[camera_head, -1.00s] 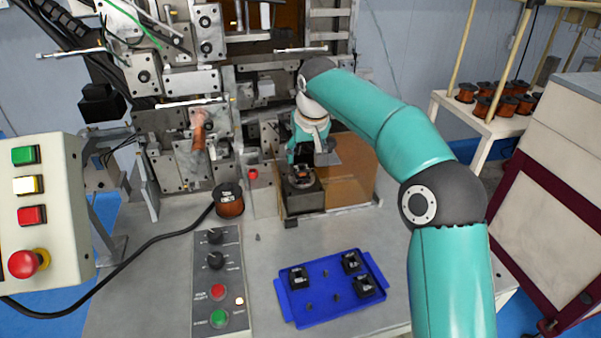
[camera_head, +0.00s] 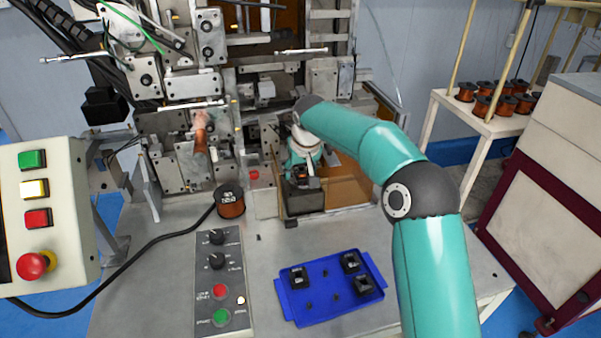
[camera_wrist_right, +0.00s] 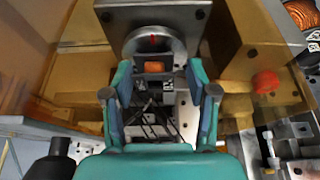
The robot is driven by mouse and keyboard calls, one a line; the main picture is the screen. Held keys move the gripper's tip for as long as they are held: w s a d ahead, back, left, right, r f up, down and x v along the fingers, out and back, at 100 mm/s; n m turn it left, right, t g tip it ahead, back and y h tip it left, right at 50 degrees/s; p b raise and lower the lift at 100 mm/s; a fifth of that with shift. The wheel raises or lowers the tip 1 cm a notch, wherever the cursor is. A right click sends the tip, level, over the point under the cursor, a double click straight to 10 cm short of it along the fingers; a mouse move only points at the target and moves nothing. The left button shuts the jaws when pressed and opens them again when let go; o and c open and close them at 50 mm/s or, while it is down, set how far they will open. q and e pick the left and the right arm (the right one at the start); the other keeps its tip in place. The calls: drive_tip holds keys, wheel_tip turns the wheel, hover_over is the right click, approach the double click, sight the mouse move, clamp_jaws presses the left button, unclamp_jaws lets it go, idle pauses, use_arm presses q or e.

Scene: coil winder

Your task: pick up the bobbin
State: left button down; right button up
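The bobbin (camera_wrist_right: 153,67) shows in the right wrist view as a small dark piece with orange copper winding, in front of a round metal holder (camera_wrist_right: 150,42). My right gripper (camera_wrist_right: 160,88) is open, with one finger on each side below the bobbin. I cannot tell whether either finger touches it. In the head view my right gripper (camera_head: 303,172) is over the dark block (camera_head: 304,201) at the machine, and it largely hides the bobbin there. My left gripper is not in view.
A blue tray (camera_head: 322,311) with several black bobbins lies at the front. A copper spool (camera_head: 230,201) and a control panel (camera_head: 221,270) are left of the block. A red knob (camera_wrist_right: 265,81) is right of my gripper in the wrist view. Winder plates stand close behind.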

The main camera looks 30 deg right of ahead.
drive_tip(key=c, duration=0.7)
drive_tip(key=shift+r, duration=0.1)
drive_tip(key=shift+w+r, duration=0.1)
drive_tip(key=shift+r, duration=0.45)
wheel_tip(320, 180, up, 9)
drive_tip(key=p, duration=0.1)
drive_tip(key=shift+f, duration=0.15)
